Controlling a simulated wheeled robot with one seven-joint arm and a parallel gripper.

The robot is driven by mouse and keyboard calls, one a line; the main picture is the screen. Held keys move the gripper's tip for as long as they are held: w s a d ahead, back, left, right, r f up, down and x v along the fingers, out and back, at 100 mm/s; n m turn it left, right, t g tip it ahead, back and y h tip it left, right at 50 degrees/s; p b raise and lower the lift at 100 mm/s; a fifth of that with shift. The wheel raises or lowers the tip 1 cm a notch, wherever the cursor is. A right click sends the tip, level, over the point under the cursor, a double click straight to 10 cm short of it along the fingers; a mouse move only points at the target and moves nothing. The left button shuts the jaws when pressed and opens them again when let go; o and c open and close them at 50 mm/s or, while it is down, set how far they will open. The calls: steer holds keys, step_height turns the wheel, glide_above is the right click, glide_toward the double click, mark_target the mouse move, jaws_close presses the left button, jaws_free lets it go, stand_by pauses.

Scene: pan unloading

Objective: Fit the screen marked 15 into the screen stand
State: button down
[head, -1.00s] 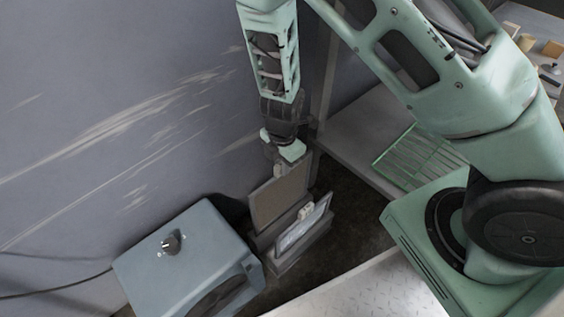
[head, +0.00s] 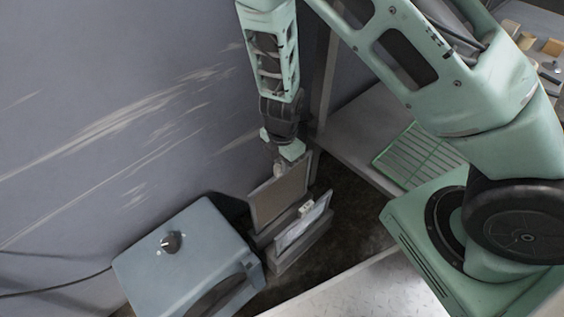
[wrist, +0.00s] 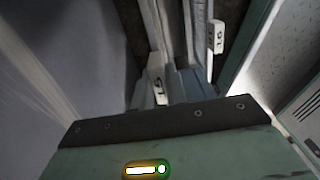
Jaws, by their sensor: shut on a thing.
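My gripper (head: 279,168) is shut on the top edge of a flat, brown-grey screen (head: 280,198). Its light tab (wrist: 157,85) in the wrist view bears a mark that looks like 15. The screen is roughly upright, at the back part of the grey screen stand (head: 301,252). I cannot tell whether its lower edge is inside the slot or just above it. A second, pale-faced screen (head: 302,225) leans in the front of the stand. Its tab (wrist: 216,38) carries another mark, perhaps 16. The fingertips are hidden in the wrist view.
A blue-grey box with a black knob (head: 171,242) stands close to the left of the stand. A scratched wall (head: 110,120) rises behind. A pale shelf with a green wire rack (head: 415,152) is at the right. A metal ledge (head: 350,290) lies in front.

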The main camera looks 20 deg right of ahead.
mark_target(282, 185)
steer(key=shift+f+b, duration=3.3)
steer(key=shift+f, duration=1.75)
stand_by(2.5)
steer(key=c, duration=1.3)
jaws_free()
